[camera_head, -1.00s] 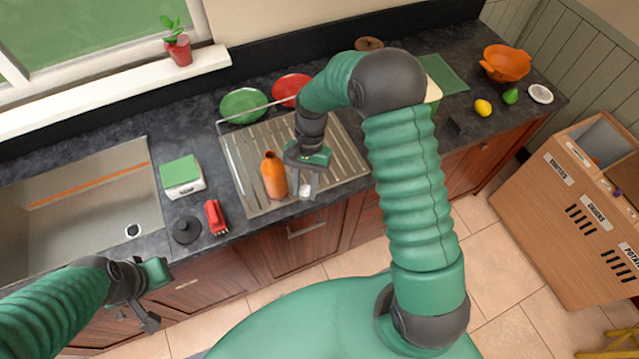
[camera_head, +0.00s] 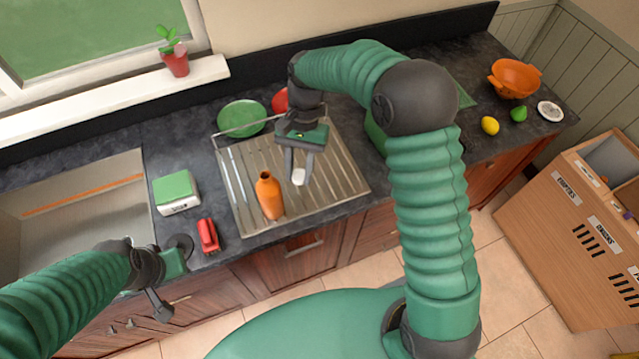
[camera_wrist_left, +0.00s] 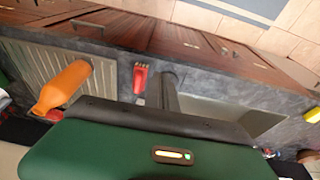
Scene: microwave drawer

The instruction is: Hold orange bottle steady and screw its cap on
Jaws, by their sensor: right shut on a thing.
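The orange bottle (camera_head: 269,196) stands upright on the metal drainboard, its neck open at the top. It also shows in the left wrist view (camera_wrist_left: 64,87). My right gripper (camera_head: 300,176) is shut on the white cap (camera_head: 299,177). It holds the cap to the right of the bottle, apart from it. My left gripper (camera_head: 158,306) hangs in front of the counter's edge, left of and away from the bottle. Its fingers overlap in the head view, so its opening is unclear.
The ribbed drainboard (camera_head: 335,172) has a wire rail and a green plate (camera_head: 241,117) at its back. A red brush (camera_head: 208,236), a green-and-white box (camera_head: 176,192) and the sink (camera_head: 80,207) lie left of the bottle. The drainboard around the bottle is mostly clear.

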